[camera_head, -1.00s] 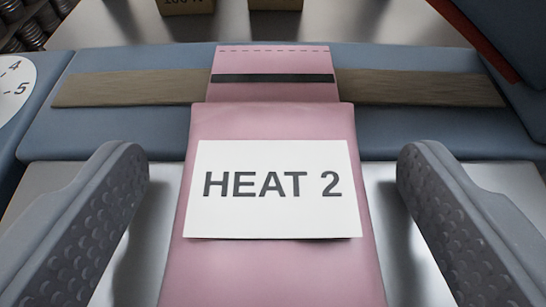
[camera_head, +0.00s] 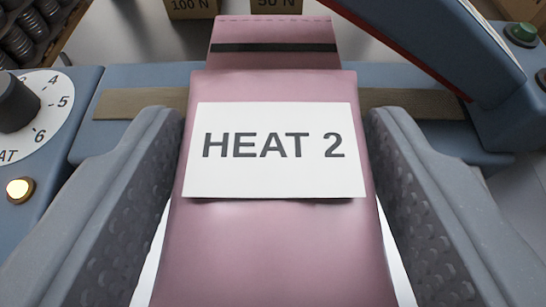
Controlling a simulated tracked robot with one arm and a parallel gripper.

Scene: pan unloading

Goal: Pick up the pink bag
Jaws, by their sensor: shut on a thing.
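The pink bag (camera_head: 265,245) stands in the middle of the view, with a white label (camera_head: 274,150) reading "HEAT 2" and a dark stripe across its narrower top flap. My gripper (camera_head: 275,165) has one grey textured finger on each side of the bag. The fingers are shut on the bag and press along its left and right edges. The bag's lower end runs out of the bottom of the picture.
A blue-grey machine (camera_head: 430,78) with a brown strip lies behind the bag. A blue arm-like bar (camera_head: 430,40) slants at upper right, near a green button (camera_head: 524,31). Boxes marked "100 N" (camera_head: 192,6) and "50 N" (camera_head: 277,5) stand behind.

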